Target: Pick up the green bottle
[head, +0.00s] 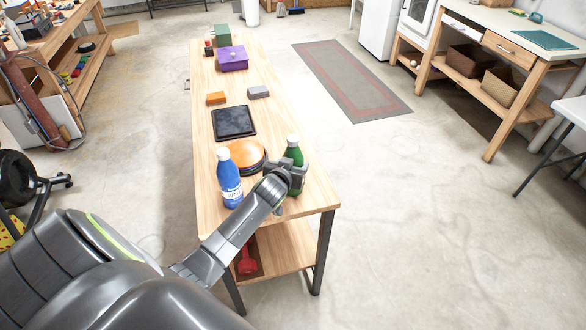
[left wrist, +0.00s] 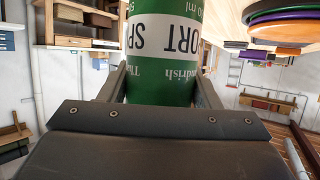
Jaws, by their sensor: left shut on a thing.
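The green bottle (head: 294,151) stands upright near the right front edge of the wooden table (head: 218,122), its white cap showing above my gripper. My left gripper (head: 298,176) is shut on the green bottle, with its fingers on both sides of the lower body. In the left wrist view the bottle (left wrist: 160,85) fills the space between the two fingers (left wrist: 160,92), its white label upside down. I cannot tell whether the bottle's base touches the table. My right gripper is not in view.
A blue bottle (head: 229,180) stands left of my left gripper, beside stacked plates (head: 247,155). Open floor lies to the right.

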